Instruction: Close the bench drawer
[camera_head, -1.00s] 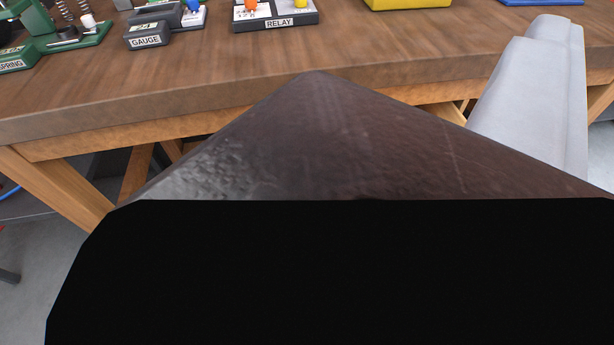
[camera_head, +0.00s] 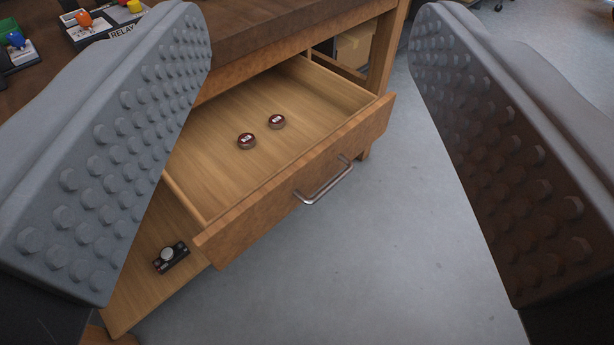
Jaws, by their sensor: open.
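The wooden bench drawer (camera_head: 285,195) is pulled out from under the workbench (camera_head: 262,28). Its front faces right and toward me, with a metal bar handle (camera_head: 327,186). Two small round dark red pieces (camera_head: 246,141) lie inside on the drawer floor. My gripper (camera_head: 310,150) is open, its two grey studded fingers wide apart at the left and right of the view. The drawer and handle show between the fingers, beyond them. Nothing is between the finger pads. The left finger hides part of the bench and drawer's left side.
A wooden surface (camera_head: 150,285) at lower left, beside the drawer, bears a small dark device with a pale knob (camera_head: 170,256). The RELAY block (camera_head: 105,28) stands on the bench top. A cardboard box (camera_head: 353,48) sits under the bench. The grey floor (camera_head: 400,250) before the drawer is clear.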

